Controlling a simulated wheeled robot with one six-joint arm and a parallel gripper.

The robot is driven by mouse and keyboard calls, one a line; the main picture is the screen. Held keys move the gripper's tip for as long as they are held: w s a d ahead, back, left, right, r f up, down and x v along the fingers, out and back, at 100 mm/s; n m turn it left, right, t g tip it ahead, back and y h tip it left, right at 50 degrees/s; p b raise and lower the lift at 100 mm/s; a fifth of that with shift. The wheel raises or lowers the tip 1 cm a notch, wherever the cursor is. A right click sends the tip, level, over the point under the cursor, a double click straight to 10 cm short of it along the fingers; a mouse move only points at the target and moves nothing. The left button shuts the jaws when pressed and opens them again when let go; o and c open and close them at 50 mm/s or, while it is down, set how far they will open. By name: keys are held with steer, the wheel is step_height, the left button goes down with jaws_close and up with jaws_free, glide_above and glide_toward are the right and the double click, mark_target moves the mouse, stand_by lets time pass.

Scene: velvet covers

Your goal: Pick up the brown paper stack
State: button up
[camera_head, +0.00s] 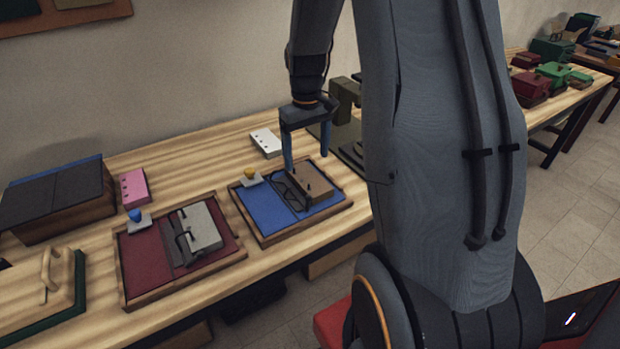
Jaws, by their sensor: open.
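A brown paper stack (309,189) lies on the right part of a blue-lined wooden tray (262,210) on the bench. A dark wire-like clip or frame stands at its left side. My gripper (306,163) points down over the stack with its two fingers apart. The left finger reaches down near the stack's far left edge, and the right finger is near its far right side. The jaws hold nothing. Whether the fingertips touch the stack cannot be told from this view.
A red-lined tray (145,257) with a grey-white stack (203,228) sits to the left. A white block (266,142) and a pink block (133,188) stand behind. A dark olive machine (343,100) stands behind right. A wooden board with a handle (40,296) lies front left.

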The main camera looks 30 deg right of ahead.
mark_target(309, 178)
steer(key=shift+s+f+p, duration=0.2)
steer(key=shift+f+p, duration=0.35)
steer(key=shift+f, duration=1.15)
steer(key=shift+s+f+p, duration=0.15)
steer(key=shift+f+p, duration=0.4)
steer(key=shift+f, duration=1.1)
steer(key=shift+c, duration=0.4)
steer(key=c, duration=1.1)
steer(key=shift+c, duration=0.6)
steer(key=shift+r, duration=0.15)
